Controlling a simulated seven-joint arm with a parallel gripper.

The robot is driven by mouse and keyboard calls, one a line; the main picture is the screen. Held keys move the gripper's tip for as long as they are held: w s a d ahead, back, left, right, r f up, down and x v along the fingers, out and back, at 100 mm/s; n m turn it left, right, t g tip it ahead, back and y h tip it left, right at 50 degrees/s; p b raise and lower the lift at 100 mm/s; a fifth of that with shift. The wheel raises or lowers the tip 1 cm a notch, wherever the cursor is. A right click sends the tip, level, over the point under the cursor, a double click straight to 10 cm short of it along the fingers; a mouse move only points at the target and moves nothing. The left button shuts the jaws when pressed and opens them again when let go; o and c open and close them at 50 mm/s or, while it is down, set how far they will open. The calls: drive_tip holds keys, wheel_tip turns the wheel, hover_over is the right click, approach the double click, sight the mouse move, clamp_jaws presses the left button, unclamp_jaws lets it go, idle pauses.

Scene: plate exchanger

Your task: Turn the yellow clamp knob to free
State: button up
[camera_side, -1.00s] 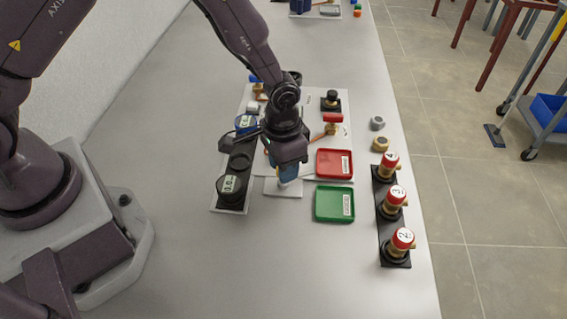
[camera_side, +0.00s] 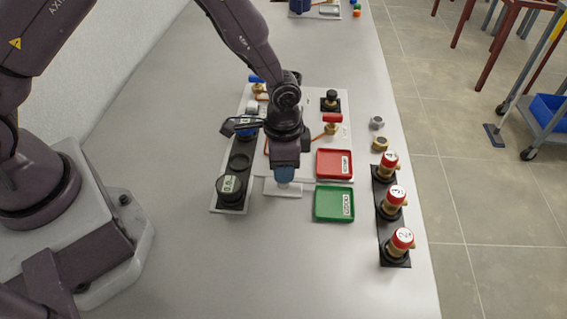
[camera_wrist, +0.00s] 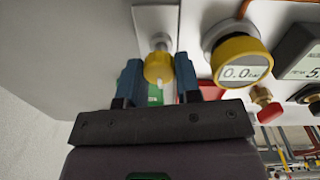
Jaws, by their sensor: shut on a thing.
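The yellow clamp knob (camera_wrist: 158,67) sits between my gripper's two blue fingers in the wrist view, on a metal stem above a pale plate. A light mark shows on the knob's near side. My gripper (camera_wrist: 158,80) is shut on the knob. In the side view my gripper (camera_side: 284,175) points down at the small white plate (camera_side: 283,188), and the knob is hidden behind its fingers.
A red tray (camera_side: 349,174) and a green tray (camera_side: 333,217) lie to the right. Beyond them is a black rack of red-capped valves (camera_side: 394,258). The front table is clear.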

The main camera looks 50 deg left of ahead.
drive_tip(key=o, duration=0.9)
drive_tip(key=r, duration=1.3)
drive_tip(key=shift+w+a, duration=0.2)
